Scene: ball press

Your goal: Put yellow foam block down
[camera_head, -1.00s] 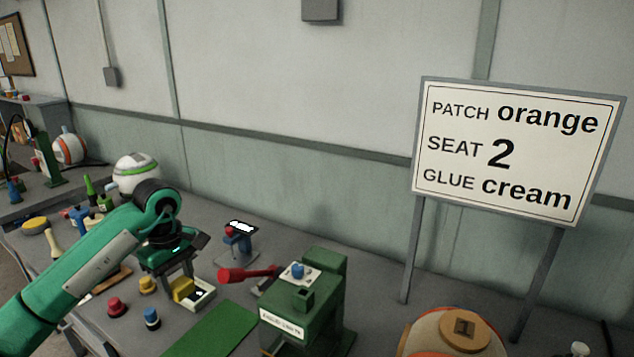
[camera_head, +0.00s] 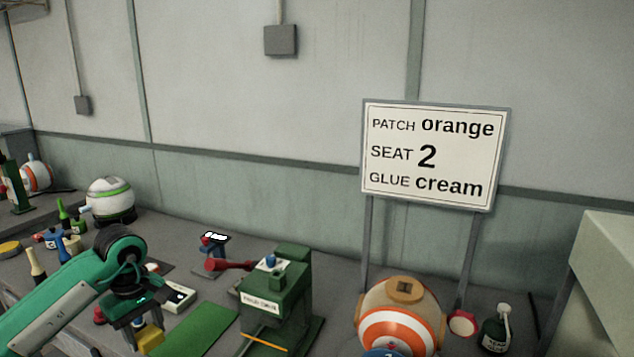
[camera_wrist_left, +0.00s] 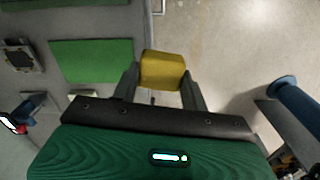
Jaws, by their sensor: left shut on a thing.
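The yellow foam block (camera_wrist_left: 162,71) is held between the two fingers of my left gripper (camera_wrist_left: 160,88) in the left wrist view. In the head view the yellow block (camera_head: 150,337) shows below the left gripper (camera_head: 138,325), partly hidden by the fingers. In the wrist view, floor shows behind and to the right of the block, and the bench edge lies just left of it. The block appears to be held above and near the front edge of the bench. My right gripper does not show.
A green mat (camera_head: 200,328) lies right of the block. A white tray (camera_head: 178,298) sits behind it. A green press (camera_head: 276,295) with a red handle stands further right, then an orange-and-white ball (camera_head: 398,322) and a dark bottle (camera_head: 496,328). A sign (camera_head: 434,155) stands behind.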

